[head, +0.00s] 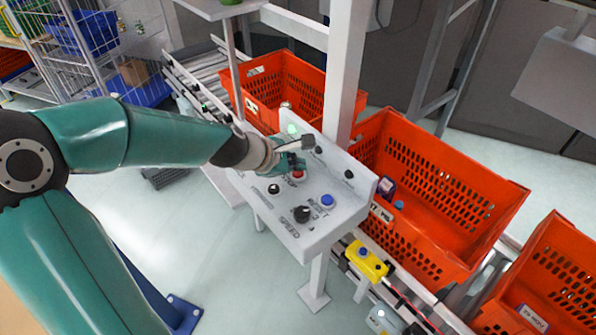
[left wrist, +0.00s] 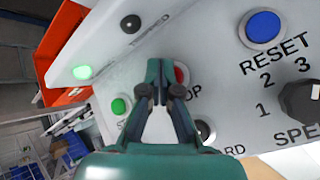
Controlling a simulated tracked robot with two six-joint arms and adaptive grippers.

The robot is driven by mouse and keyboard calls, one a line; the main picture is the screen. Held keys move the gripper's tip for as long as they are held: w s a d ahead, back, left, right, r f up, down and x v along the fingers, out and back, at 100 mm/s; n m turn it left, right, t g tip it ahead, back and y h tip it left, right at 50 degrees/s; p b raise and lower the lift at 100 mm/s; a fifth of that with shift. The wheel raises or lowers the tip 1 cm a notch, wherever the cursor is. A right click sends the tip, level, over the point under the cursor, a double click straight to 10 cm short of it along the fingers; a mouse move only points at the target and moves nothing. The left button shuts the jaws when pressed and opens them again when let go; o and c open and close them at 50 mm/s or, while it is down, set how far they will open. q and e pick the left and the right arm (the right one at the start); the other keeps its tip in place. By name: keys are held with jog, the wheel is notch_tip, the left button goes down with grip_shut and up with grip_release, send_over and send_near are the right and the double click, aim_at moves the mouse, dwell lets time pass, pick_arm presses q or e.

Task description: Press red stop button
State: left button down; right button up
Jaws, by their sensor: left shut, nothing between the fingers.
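The red stop button (head: 298,175) sits on the sloped light-grey control panel (head: 320,236) in the head view. In the left wrist view a sliver of the red button (left wrist: 181,75) shows beside my fingertips, with most of it hidden behind them. My left gripper (head: 290,163) is shut and empty, its tips right at the button; I cannot tell if they touch it. It also shows in the left wrist view (left wrist: 163,88), pointing at the panel. My right gripper is not in view.
The panel also carries a blue reset button (head: 327,200), a black speed knob (head: 302,214), a black button (head: 273,188) and a green button (left wrist: 121,106). A lit green lamp (left wrist: 82,72) is behind. Orange totes (head: 440,190) stand on the conveyor beyond a white post (head: 346,70).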

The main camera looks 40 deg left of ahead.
aim_at(297, 174)
pick_arm(q)
jog(key=shift+f+b, duration=0.45)
dwell(0.3)
dwell(0.3)
jog(key=shift+r+p, duration=0.9)
jog(key=shift+p, duration=0.05)
notch_tip(297, 174, up, 5)
jog(key=p, duration=0.5)
dwell(0.6)
